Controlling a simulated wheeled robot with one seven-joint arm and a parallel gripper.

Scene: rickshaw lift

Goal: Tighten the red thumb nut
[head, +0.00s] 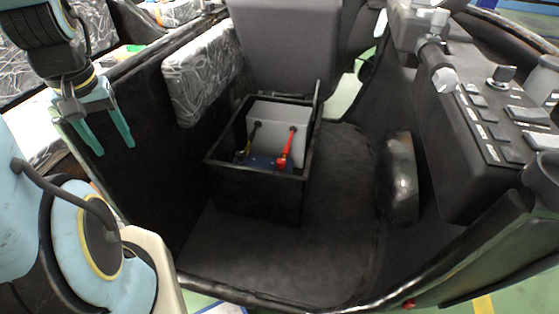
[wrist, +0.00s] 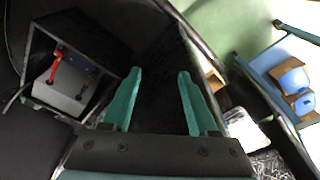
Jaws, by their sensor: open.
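A red part (head: 287,146), which looks like a cable with a red terminal fitting, stands in an open black box on the vehicle floor. It also shows in the wrist view (wrist: 56,65). I cannot make out the thumb nut's own shape at this size. A dark-capped cable (head: 253,136) stands to its left in the head view. My gripper (head: 105,140) is open and empty, its teal fingers pointing down at the upper left, well apart from the box. The two fingers (wrist: 156,95) also show spread in the wrist view with nothing between them.
The black box (head: 255,192) has its top open, with a grey seat (head: 285,45) behind it. A control panel (head: 500,120) stands at the right. The dark floor (head: 335,225) right of the box is clear.

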